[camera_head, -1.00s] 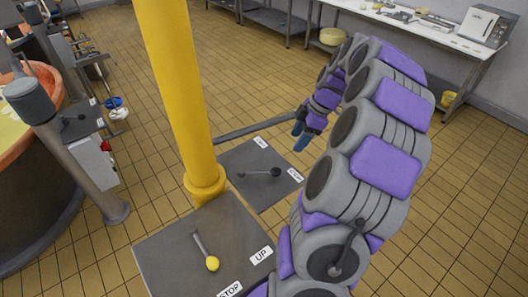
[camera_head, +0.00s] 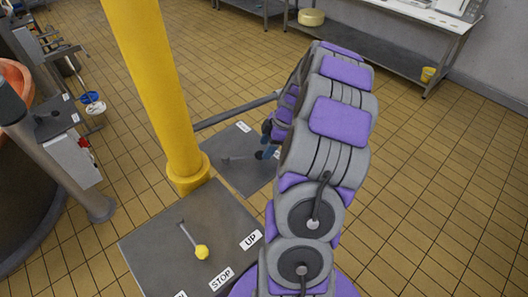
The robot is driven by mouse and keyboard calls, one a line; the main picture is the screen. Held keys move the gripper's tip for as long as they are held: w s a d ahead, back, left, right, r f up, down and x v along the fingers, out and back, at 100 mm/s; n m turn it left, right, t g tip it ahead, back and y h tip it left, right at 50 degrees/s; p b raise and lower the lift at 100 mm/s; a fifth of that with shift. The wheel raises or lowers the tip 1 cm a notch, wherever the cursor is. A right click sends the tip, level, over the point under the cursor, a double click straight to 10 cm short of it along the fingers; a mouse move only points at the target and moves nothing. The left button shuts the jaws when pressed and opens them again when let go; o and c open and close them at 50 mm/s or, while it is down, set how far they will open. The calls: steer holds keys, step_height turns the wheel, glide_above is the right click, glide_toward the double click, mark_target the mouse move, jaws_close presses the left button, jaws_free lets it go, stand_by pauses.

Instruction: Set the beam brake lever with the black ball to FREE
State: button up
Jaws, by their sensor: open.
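The brake lever with the black ball (camera_head: 258,155) lies over a dark grey plate (camera_head: 244,184) beyond the yellow column. Its thin arm runs from a pivot at the left to the ball at the right. A white label (camera_head: 243,127) sits at the plate's far edge; its print is too small to read. A second label at the right edge is mostly hidden behind my arm. My gripper (camera_head: 267,151) has blue fingertips and is open. It is right beside the black ball in the picture; I cannot tell whether they touch.
A yellow column (camera_head: 160,95) stands left of the lever. A nearer plate (camera_head: 150,240) carries a lever with a yellow ball (camera_head: 202,252) and labels UP and STOP. A copper vat (camera_head: 14,75) is at the left. A bench (camera_head: 400,25) stands behind; the tiled floor at right is clear.

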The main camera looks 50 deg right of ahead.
mark_target(262, 152)
steer(key=shift+w+a+f, duration=0.2)
steer(key=shift+a+f, duration=0.25)
steer(key=shift+f, duration=0.2)
steer(key=shift+w+a+f, duration=0.2)
steer(key=shift+a+f, duration=0.25)
steer(key=shift+f, duration=0.2)
steer(key=shift+d, duration=0.1)
steer(key=shift+d, duration=0.1)
steer(key=shift+d, duration=0.15)
steer(key=shift+c, duration=1.4)
steer(key=shift+a, duration=0.2)
steer(key=c, duration=0.4)
jaws_close()
